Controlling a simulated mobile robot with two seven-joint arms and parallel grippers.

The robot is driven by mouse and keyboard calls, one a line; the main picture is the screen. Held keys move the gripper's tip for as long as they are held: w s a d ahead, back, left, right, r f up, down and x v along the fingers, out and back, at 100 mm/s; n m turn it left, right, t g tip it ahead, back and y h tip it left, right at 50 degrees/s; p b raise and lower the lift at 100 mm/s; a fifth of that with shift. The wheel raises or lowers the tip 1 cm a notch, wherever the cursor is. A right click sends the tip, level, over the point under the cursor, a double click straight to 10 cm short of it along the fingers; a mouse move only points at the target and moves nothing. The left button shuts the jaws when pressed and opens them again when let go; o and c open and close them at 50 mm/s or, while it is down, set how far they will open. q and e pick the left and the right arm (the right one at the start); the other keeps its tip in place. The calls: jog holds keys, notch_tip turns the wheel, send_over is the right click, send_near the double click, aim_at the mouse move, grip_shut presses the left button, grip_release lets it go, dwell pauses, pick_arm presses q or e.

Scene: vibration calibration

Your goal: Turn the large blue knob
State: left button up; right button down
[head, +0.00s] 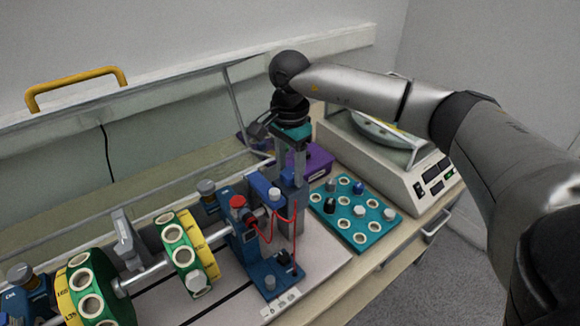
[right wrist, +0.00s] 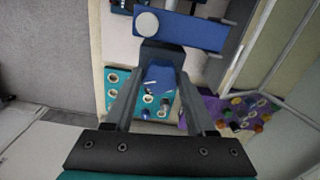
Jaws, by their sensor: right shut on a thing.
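My right gripper (head: 296,205) points down beside the blue bearing block (head: 264,184) at the right end of the shaft rig. In the right wrist view its two fingers (right wrist: 161,52) close toward each other, with a blue piece (right wrist: 158,79) between them. This piece looks like the large blue knob, and the gripper is shut on it; the fingers partly hide it. The blue block with a pale round cap (right wrist: 147,23) lies just beyond the fingertips. My left gripper is not in view.
A teal board (head: 352,238) with holes and small pegs lies right of the gripper. A scale (head: 398,185) stands behind it. A purple tray (head: 318,160) is behind the fingers. Red wires (head: 266,236) hang close by. Green and yellow discs (head: 188,252) sit on the shaft at left.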

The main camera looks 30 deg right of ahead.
aim_at(290, 172)
jog(key=m, duration=0.4)
jog(key=shift+w+d+r+m, duration=0.1)
jog(key=shift+m, duration=0.2)
jog(key=m+p, duration=0.1)
jog(key=m, duration=0.2)
jog(key=shift+m, duration=0.4)
jog(key=m, duration=0.3)
jog(key=shift+w+m+p, duration=0.1)
jog(key=shift+m+p, duration=0.55)
jog(key=shift+m, duration=1.55)
jog(key=shift+c, duration=1.1)
grip_release()
notch_tip(290, 172, up, 15)
